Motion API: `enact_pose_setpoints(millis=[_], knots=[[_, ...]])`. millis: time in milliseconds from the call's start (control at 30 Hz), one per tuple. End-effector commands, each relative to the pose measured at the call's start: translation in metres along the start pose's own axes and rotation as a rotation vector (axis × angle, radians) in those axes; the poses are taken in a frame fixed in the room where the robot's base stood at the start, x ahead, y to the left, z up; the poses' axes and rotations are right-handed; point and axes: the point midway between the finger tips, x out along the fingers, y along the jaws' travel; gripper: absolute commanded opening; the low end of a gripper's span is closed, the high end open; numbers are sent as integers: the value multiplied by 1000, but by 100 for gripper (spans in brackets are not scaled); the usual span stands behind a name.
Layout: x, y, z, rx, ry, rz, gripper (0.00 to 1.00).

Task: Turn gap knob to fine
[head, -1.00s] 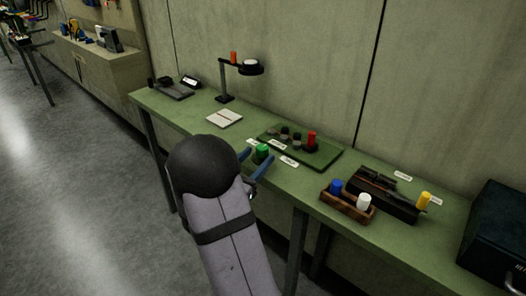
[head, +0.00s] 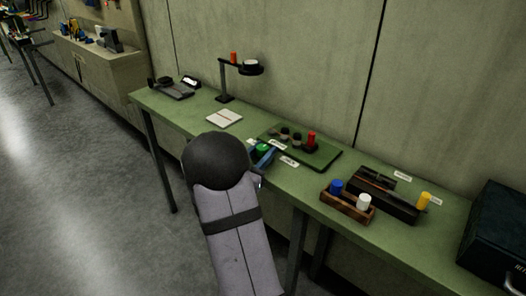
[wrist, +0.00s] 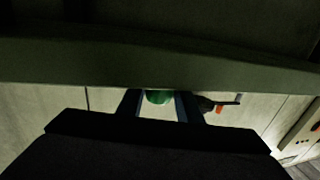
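A round green knob-like piece (head: 262,149) is at the front edge of the green mat on the bench. No gap knob marking is readable, so I cannot tell whether this is the gap knob. My gripper (head: 262,159), with blue fingers, is right at the green piece and partly covers it. In the wrist view the green piece (wrist: 160,97) shows between the two fingertips (wrist: 159,106). The fingers are apart, with narrow gaps beside the piece. Small white labels (head: 289,161) lie nearby, too small to read.
The mat (head: 325,159) also holds a red cylinder (head: 312,138) and dark pieces (head: 297,138). A wooden holder (head: 345,207) with blue and white cylinders, a dark tray with a yellow cylinder (head: 424,200) and a dark box (head: 497,240) stand right. A lamp (head: 225,82) stands behind.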

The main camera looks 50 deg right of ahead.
Motion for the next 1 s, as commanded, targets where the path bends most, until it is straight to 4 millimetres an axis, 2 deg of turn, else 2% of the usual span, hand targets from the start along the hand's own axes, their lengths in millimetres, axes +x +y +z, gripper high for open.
enact_pose_setpoints(millis=[333, 1000], knots=[[0, -1, -1, 1, 1, 74, 10], [0, 0, 0, 1, 0, 476, 10]])
